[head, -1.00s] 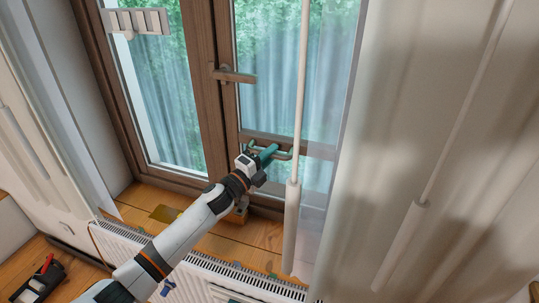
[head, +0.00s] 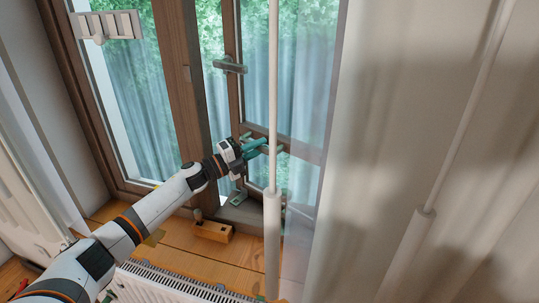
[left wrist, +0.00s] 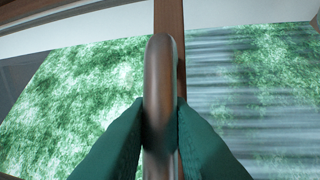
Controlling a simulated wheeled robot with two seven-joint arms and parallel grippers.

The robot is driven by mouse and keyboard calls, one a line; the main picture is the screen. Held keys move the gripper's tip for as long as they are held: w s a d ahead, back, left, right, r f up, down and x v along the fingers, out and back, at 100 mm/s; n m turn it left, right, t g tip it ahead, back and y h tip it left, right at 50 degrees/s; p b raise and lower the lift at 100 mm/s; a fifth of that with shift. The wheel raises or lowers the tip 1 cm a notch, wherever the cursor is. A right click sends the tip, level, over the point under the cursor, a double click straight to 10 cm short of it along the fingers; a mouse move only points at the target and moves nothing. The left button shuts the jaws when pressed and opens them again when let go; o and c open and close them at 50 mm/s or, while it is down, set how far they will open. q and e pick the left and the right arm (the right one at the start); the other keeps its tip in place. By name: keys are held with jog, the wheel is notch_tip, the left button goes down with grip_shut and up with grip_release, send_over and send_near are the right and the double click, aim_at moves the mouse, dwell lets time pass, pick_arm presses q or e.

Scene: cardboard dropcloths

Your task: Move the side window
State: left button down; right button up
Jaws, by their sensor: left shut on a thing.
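The side window (head: 236,102) is a brown-framed glass sash right of the thick wooden post. It stands ajar, with a gap between its left edge and the post. A lever handle (head: 229,66) sits on its left edge. My left gripper (head: 258,146) is at a bar handle (head: 280,148) low on the sash. In the left wrist view the teal fingers (left wrist: 160,125) are shut on this rounded bar (left wrist: 159,85), one on each side. The bar's far end is partly hidden by the white pole. My right gripper is out of view.
The wooden post (head: 178,80) and a fixed left pane (head: 130,100) stand left. A white pole (head: 273,215) hangs in front of the sash, close to my gripper. A wooden block (head: 212,231) lies on the sill (head: 180,242). A pale curtain (head: 385,150) covers the right.

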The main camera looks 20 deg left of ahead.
pick_arm(q)
jog(key=shift+d+f, duration=0.1)
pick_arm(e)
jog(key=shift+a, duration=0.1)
pick_arm(q)
jog(key=c, duration=1.5)
grip_release()
jog(key=shift+s, duration=0.1)
jog(key=shift+o, duration=0.8)
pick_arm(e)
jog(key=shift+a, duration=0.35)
pick_arm(q)
jog(key=shift+s+a, duration=0.2)
jog(key=b+v, duration=0.4)
jog(key=v, duration=0.7)
jog(key=shift+s+a, duration=0.2)
jog(key=shift+s, duration=0.05)
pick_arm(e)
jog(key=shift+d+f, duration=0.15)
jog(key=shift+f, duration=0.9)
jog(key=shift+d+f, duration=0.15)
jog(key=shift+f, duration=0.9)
pick_arm(q)
jog(key=shift+f, duration=0.1)
